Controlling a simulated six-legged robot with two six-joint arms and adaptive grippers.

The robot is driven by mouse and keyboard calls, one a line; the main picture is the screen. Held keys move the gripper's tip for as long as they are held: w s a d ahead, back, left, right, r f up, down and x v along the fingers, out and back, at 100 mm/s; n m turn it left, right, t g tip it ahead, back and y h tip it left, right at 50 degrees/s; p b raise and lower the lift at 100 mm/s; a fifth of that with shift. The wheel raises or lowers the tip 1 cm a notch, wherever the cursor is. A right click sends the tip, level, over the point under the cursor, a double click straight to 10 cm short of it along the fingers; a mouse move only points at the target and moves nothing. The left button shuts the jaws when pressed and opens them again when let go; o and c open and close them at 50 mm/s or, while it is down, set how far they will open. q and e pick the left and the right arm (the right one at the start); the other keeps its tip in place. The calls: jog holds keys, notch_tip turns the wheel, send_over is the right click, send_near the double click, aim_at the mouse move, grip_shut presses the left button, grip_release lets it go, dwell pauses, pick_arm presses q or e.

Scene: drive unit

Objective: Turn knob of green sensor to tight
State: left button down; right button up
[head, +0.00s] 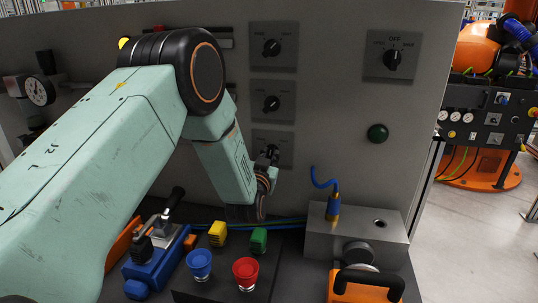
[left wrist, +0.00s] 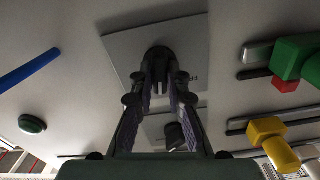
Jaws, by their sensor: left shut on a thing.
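My left gripper (head: 268,160) is at the lowest dial plate (head: 287,150) of the middle column on the grey panel. In the left wrist view the fingers (left wrist: 161,85) are shut on the black knob (left wrist: 159,58) of that plate, one finger on each side. The knob's pointer and most markings are hidden, so its setting cannot be read. The green sensor block (left wrist: 293,57) is in the left wrist view, on a rail level with this plate, with a red piece (left wrist: 284,84) beside it. In the head view my arm hides it. My right gripper is not in view.
Two similar knobs (head: 272,47) (head: 271,103) are above the held one. An OFF-marked switch (head: 393,60) and a green button (head: 377,133) are to the right. Below are a grey block (head: 330,240) with a blue cable, and blue (head: 200,262) and red (head: 246,270) buttons.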

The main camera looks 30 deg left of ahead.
pick_arm(q)
jog(key=m+p, duration=0.1)
jog(key=m, duration=0.2)
jog(key=shift+m, duration=0.3)
jog(key=shift+d+m+p, duration=0.1)
jog(key=shift+m+p, duration=0.25)
jog(key=shift+m, duration=1.45)
jog(key=c, duration=1.3)
grip_release()
jog(key=v, duration=1.2)
